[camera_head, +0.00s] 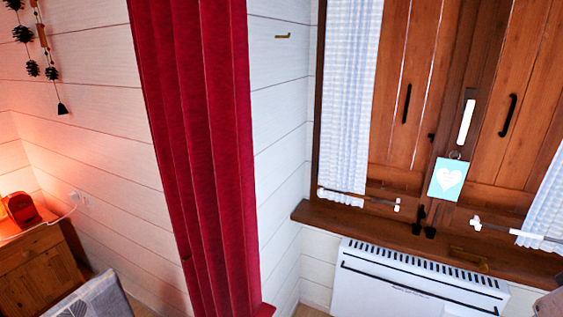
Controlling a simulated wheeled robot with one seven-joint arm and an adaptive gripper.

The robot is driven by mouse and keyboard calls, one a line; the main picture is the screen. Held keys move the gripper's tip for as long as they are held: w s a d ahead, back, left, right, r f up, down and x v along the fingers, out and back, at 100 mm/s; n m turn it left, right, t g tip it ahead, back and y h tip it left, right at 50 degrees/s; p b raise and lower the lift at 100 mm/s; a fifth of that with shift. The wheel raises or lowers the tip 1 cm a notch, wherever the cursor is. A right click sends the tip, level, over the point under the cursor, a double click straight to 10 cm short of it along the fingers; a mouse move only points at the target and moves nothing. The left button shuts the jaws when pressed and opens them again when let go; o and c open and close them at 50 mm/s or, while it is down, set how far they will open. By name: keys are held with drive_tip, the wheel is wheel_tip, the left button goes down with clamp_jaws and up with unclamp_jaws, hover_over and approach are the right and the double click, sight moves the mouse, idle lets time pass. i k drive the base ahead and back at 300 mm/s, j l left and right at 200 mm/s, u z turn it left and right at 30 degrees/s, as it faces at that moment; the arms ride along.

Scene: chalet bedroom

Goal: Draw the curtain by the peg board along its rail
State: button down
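A red curtain (197,150) hangs in vertical folds left of centre in the head view, in front of the white plank wall. It is a narrow, gathered strip. Its top and its rail are above the frame, and its lower end runs down near the bottom edge. No peg board can be made out; a single small brass hook (283,36) is on the wall to the right of the curtain. My gripper is not in view, and nothing is seen touching the curtain.
On the right are a wooden-shuttered window (405,90) with pale checked curtains (349,90), a brown sill (375,222) and a white heater (415,285). A wooden cabinet (40,265) and pine-cone hanging (32,68) are at left. Bare wall flanks the red curtain.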

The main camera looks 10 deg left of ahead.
sight(192, 59)
drive_tip(key=u, duration=0.9)
drive_tip(key=k+l, duration=0.1)
drive_tip(key=k, duration=0.4)
drive_tip(key=i+l, duration=0.5)
drive_tip(key=i+l+u, duration=0.15)
drive_tip(key=i+l, duration=0.35)
drive_tip(key=l, duration=0.1)
